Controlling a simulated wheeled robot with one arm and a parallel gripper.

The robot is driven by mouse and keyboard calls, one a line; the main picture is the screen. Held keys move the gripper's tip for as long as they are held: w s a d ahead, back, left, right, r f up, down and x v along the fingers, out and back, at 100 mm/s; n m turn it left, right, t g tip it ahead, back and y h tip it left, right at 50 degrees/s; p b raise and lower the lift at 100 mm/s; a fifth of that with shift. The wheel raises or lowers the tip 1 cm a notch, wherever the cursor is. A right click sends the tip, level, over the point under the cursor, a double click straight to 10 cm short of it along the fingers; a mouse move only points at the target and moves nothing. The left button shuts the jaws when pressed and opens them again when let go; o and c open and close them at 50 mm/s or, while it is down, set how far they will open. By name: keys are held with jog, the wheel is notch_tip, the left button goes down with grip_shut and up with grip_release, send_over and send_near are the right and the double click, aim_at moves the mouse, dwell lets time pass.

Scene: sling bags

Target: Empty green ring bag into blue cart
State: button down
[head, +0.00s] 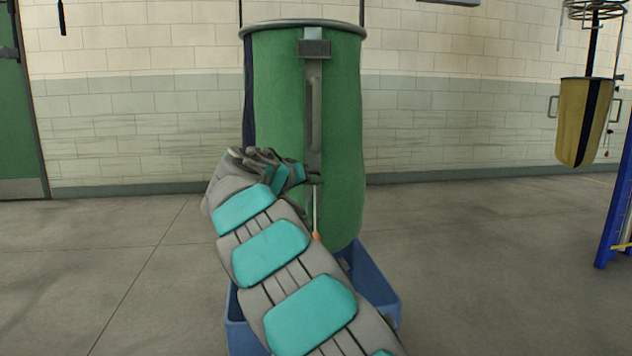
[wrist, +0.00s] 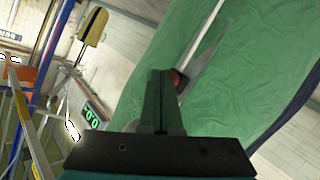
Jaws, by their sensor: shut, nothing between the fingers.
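The green ring bag (head: 275,110) hangs upright from a grey ring at its top, with a grey strap and handle down its front. A thin pale cord with an orange-red end (head: 316,236) hangs low on its front. The blue cart (head: 375,285) stands on the floor below the bag, partly hidden by my arm. My gripper (head: 312,179) is shut and empty, close to the bag's front. In the wrist view my shut fingers (wrist: 160,88) are beside a red knob (wrist: 178,81) on the pale cord; I cannot tell whether they touch. The bag's inside is hidden.
A yellow and black bag (head: 583,120) hangs from a stand at the right, also in the wrist view (wrist: 94,27). A blue post (head: 617,205) is at the right edge. A green door (head: 18,120) is at left. The floor on both sides of the cart is clear.

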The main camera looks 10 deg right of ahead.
jog(key=shift+w, duration=0.4)
dwell(0.3)
jog(key=shift+s+f, duration=0.1)
jog(key=shift+s, duration=0.05)
jog(key=shift+s+b, duration=0.7)
jog(key=shift+s, duration=0.15)
jog(key=shift+s+b, duration=1.6)
jog(key=shift+s, duration=0.9)
